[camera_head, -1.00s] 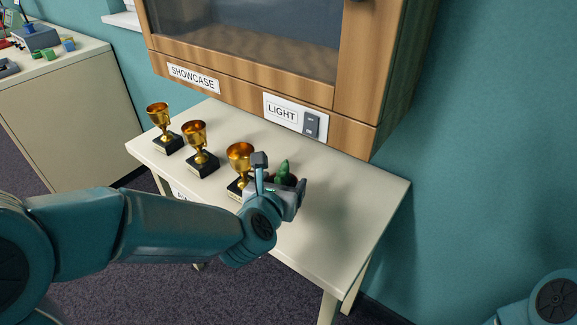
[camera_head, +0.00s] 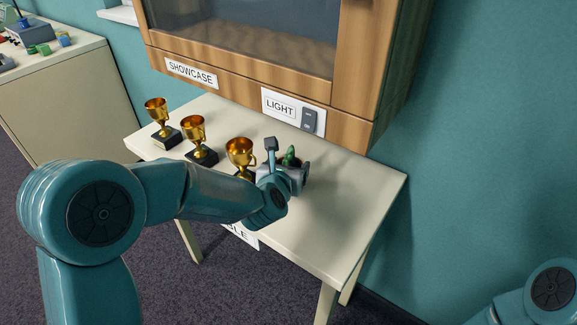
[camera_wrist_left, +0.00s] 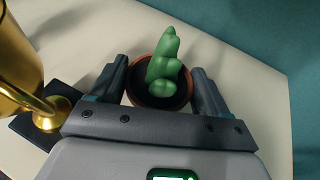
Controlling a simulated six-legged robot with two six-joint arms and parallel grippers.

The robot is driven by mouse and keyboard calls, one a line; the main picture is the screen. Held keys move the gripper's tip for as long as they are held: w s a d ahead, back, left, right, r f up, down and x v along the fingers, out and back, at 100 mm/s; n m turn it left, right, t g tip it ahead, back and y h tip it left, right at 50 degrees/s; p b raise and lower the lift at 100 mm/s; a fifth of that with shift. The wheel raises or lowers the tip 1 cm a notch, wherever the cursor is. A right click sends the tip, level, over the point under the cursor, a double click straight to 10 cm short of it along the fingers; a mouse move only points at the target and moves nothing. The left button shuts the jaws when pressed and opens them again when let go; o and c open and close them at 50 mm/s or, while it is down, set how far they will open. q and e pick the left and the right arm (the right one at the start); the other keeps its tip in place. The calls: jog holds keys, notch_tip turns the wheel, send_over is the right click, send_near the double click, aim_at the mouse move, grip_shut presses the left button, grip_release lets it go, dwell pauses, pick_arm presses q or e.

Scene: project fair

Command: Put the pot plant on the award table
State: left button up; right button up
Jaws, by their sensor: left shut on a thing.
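The pot plant is a green cactus in a terracotta pot with dark soil. In the wrist view the pot plant (camera_wrist_left: 162,70) sits between the two fingers of my left gripper (camera_wrist_left: 160,90), which is shut on the pot. In the head view the cactus (camera_head: 289,156) shows just behind my left gripper (camera_head: 284,172), which hides most of the pot. The gripper is over the cream award table (camera_head: 335,215), right of the nearest trophy. I cannot tell whether the pot touches the tabletop. My right gripper is out of view.
Three gold trophies on black bases stand in a row; the rightmost trophy (camera_head: 240,155) is close beside my gripper. A wooden showcase (camera_head: 240,60) with a light switch (camera_head: 309,119) hangs above the table's back. The tabletop's right part is clear.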

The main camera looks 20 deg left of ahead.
pick_arm(q)
jog(key=o, duration=0.9)
jog(key=shift+f, duration=0.2)
jog(key=shift+c, duration=0.2)
jog(key=shift+o, duration=0.7)
jog(key=shift+r, duration=0.1)
jog(key=shift+r+p, duration=0.25)
jog(key=shift+p, duration=0.05)
jog(key=v, duration=1.1)
jog(key=shift+s, duration=0.4)
jog(key=shift+s+d, duration=0.1)
